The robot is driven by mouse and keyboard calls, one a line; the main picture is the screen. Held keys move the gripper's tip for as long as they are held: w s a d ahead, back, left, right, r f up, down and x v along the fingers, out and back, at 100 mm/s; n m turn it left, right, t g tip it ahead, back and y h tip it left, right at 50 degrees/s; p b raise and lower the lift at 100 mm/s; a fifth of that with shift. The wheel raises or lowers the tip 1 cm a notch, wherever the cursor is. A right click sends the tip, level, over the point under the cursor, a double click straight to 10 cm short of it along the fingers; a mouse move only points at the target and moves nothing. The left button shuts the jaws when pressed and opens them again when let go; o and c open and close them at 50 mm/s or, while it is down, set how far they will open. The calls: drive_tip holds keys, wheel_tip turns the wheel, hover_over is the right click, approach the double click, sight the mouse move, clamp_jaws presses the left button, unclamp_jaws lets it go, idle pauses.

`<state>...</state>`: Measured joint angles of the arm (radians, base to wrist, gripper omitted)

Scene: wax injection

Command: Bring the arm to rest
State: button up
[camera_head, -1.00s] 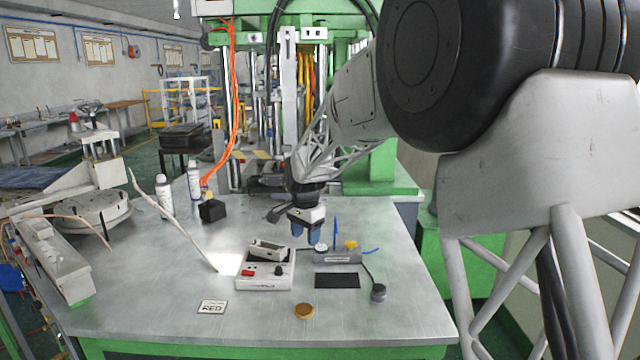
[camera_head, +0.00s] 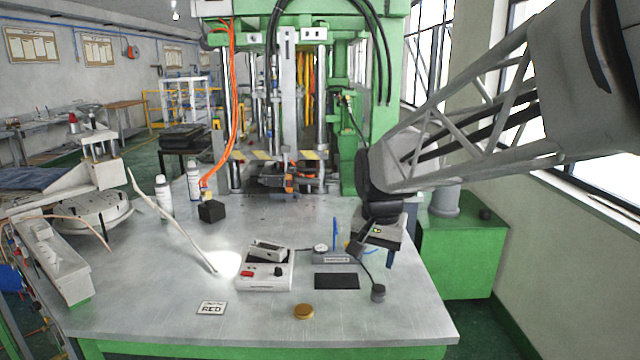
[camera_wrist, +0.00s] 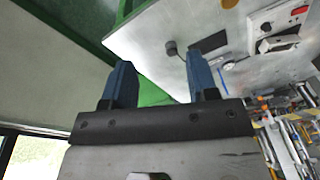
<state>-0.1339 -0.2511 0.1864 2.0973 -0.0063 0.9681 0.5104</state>
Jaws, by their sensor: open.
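My gripper (camera_head: 377,254) hangs over the right edge of the metal worktable (camera_head: 160,300), at the end of my raised arm. In the wrist view its two blue fingers (camera_wrist: 160,85) stand wide apart with nothing between them. Beyond the fingers, the wrist view shows the table edge, green metal and the floor side of the bench. In the head view the finger on the far side is largely hidden.
A white device with a red button (camera_head: 264,270), a grey holder with a blue pen (camera_head: 335,257), a black pad (camera_head: 337,281) and a brass disc (camera_head: 304,312) lie left of my gripper. A green press (camera_head: 385,110) stands behind. A green cabinet (camera_head: 460,255) is at right.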

drive_tip(key=s+d+f+n, duration=0.1)
drive_tip(key=s+d, duration=0.1)
drive_tip(key=s, duration=0.6)
drive_tip(key=s+d+f+n, duration=0.1)
drive_tip(key=s+d+f, duration=0.1)
drive_tip(key=s, duration=0.6)
drive_tip(key=s+d+f+n+t, duration=0.1)
drive_tip(key=s+d+n, duration=0.1)
drive_tip(key=s, duration=0.7)
drive_tip(key=shift+d+f, duration=0.15)
drive_tip(key=shift+d, duration=0.65)
